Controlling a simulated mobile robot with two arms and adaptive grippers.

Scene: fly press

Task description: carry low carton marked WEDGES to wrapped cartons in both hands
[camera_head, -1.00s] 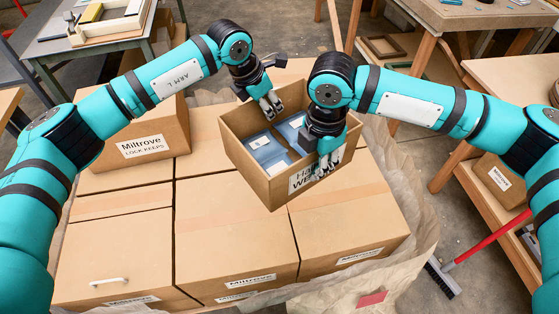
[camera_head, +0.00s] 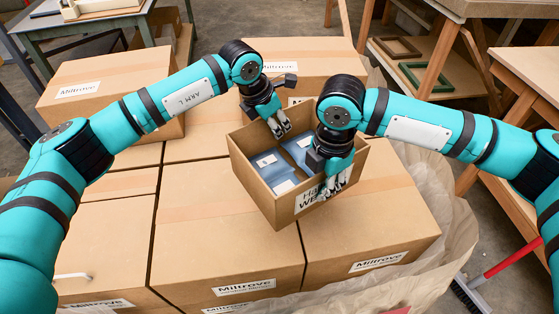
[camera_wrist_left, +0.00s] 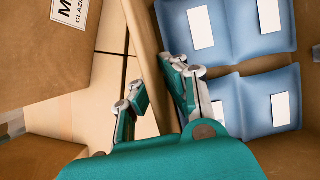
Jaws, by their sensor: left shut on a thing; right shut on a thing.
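The low carton (camera_head: 252,178) is open-topped, with several blue packets inside. Its label is partly covered, with "WE" readable. My left gripper (camera_head: 279,128) is shut on its far wall; the left wrist view shows its fingers (camera_wrist_left: 155,98) on either side of the carton wall (camera_wrist_left: 146,40), with blue packets (camera_wrist_left: 270,85) to the right. My right gripper (camera_head: 336,186) is shut on the near right wall, covering part of the label. The carton is over the wrapped cartons (camera_head: 205,235), which stand in crumpled wrapping (camera_head: 455,235). I cannot tell whether it touches their tops.
A table (camera_head: 85,22) is at the back left.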

